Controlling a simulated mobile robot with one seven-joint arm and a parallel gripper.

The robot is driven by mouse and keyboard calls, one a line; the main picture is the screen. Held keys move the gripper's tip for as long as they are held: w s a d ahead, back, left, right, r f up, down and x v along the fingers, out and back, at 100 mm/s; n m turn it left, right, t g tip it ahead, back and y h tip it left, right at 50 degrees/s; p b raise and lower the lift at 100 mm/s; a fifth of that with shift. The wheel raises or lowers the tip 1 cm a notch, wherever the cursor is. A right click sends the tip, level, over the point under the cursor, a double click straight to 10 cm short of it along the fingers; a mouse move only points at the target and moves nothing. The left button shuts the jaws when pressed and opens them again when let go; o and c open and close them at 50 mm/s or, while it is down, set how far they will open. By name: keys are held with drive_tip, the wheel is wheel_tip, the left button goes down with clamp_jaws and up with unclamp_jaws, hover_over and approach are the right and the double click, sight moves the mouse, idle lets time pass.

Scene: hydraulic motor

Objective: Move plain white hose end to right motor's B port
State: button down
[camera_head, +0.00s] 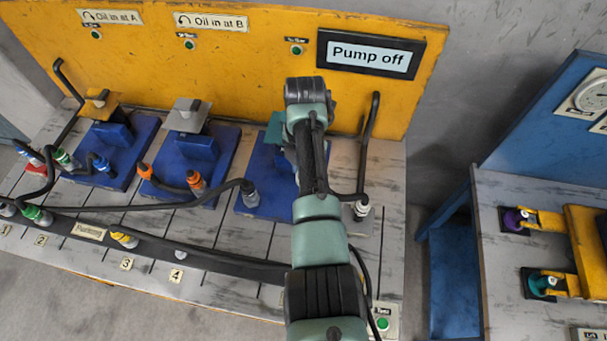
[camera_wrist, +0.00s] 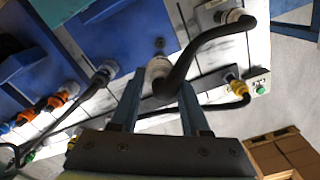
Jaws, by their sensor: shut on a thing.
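In the wrist view my gripper (camera_wrist: 159,82) is shut on a plain white hose end (camera_wrist: 157,66), with a black hose curving away to the right. The hose end is over the front edge of the right motor's blue base plate (camera_wrist: 133,38); I cannot tell whether it is seated in a port. In the head view my arm hides the gripper and the right part of this motor (camera_head: 268,172). A grey-white hose end (camera_head: 249,190) stands at the plate's left front corner. It also shows in the wrist view (camera_wrist: 108,69).
The black hose's other white end (camera_head: 362,208) sits on a grey block right of the motor. A yellow-banded hose end (camera_wrist: 236,86) is near a green button. Two more motors (camera_head: 193,152) stand left, with several hoses. A separate blue bench (camera_head: 455,265) stands right. The panel reads "Pump off" (camera_head: 368,54).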

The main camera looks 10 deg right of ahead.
wheel_tip(320, 180, down, 8)
drive_tip(key=b, duration=0.6)
drive_tip(key=shift+f, duration=0.1)
drive_tip(key=shift+f, duration=0.15)
idle(1.0)
drive_tip(key=shift+f+b, duration=0.85)
drive_tip(key=shift+f, duration=0.05)
drive_tip(key=shift+c, duration=1.5)
unclamp_jaws()
drive_tip(key=shift+r, duration=0.15)
wheel_tip(320, 180, up, 6)
drive_tip(key=p, duration=0.6)
